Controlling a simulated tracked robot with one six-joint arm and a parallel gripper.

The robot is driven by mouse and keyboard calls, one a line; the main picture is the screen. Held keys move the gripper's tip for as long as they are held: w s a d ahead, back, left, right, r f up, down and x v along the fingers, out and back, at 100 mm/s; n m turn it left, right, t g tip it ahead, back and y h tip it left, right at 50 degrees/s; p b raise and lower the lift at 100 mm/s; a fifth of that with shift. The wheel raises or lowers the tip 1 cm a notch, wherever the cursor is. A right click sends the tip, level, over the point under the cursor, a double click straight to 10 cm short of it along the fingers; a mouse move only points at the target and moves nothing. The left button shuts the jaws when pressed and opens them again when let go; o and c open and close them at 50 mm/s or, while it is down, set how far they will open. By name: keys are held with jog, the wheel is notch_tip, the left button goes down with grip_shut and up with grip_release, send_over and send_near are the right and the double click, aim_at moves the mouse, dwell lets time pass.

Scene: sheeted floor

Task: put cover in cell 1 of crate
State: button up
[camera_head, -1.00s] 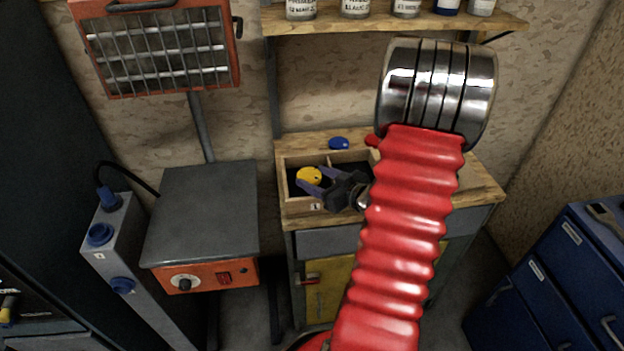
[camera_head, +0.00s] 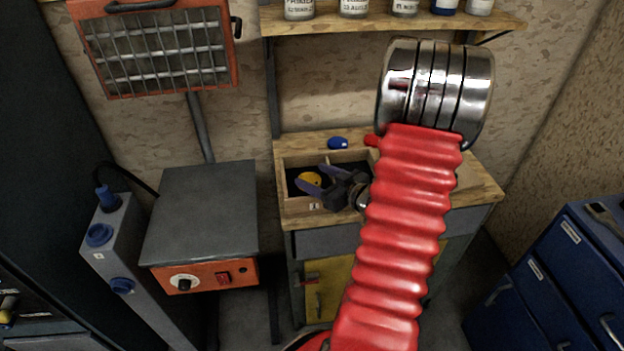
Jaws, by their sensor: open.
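A round yellow cover (camera_head: 312,179) lies low in the left cell of a wooden crate (camera_head: 296,209). The front wall below that cell carries a label reading 1. My gripper (camera_head: 312,176) is over this cell with its two purple-tipped fingers spread apart. The fingers are on either side of the cover, which sits below them and looks free of them. The fingers and wrist hide part of the cover and of the crate's inside. My red-sleeved arm hides the crate's right part.
A small blue object (camera_head: 338,143) lies on the wooden bench (camera_head: 472,178) behind the crate. A shelf with several jars (camera_head: 354,8) hangs above. A grey-topped orange unit (camera_head: 205,215) stands left and a blue drawer cabinet (camera_head: 560,270) right.

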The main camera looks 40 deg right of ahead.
jog(key=shift+s+a+f, duration=0.15)
jog(key=shift+a+f, duration=0.3)
jog(key=shift+f, duration=0.1)
jog(key=shift+r, duration=0.45)
jog(key=r+v, duration=0.1)
jog(key=v, duration=1.1)
jog(key=shift+d, duration=0.3)
